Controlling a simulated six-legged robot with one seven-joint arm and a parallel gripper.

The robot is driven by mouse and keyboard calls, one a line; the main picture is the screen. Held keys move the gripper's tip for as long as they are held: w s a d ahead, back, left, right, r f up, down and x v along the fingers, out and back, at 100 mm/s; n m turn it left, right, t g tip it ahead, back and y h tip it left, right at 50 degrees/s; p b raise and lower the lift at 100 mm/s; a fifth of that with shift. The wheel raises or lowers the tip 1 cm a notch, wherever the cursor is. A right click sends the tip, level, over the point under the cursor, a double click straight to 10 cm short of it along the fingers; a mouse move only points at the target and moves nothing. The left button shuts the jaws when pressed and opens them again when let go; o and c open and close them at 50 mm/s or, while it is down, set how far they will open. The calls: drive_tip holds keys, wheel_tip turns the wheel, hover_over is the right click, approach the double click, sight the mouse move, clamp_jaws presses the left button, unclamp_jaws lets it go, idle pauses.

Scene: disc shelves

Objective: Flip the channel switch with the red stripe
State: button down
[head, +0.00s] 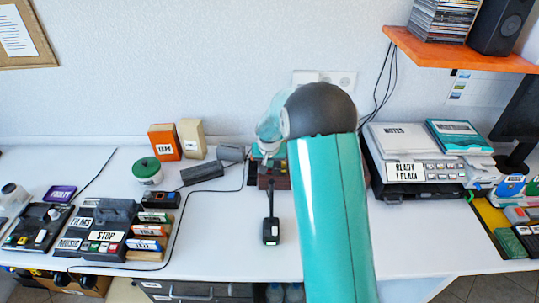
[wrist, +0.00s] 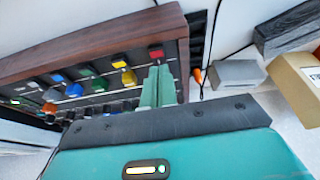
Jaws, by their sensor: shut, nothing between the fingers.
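A dark switch panel with a brown wooden frame (wrist: 100,38) fills the upper left of the wrist view. It bears several switches with coloured tops: blue, green, yellow, orange and others. In the head view the panel (head: 266,183) is mostly hidden behind my arm, and the fingers are not clear.
Grey blocks (head: 203,172), an orange tape box (head: 165,142) and a beige box (head: 192,138) stand left of the panel. A black device with a cable (head: 271,229) lies in front. A console (head: 414,165) is at right. Open white desk lies at front left-centre.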

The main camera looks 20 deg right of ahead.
drive_tip(key=shift+f, duration=0.55)
drive_tip(key=shift+w+d+f, duration=0.1)
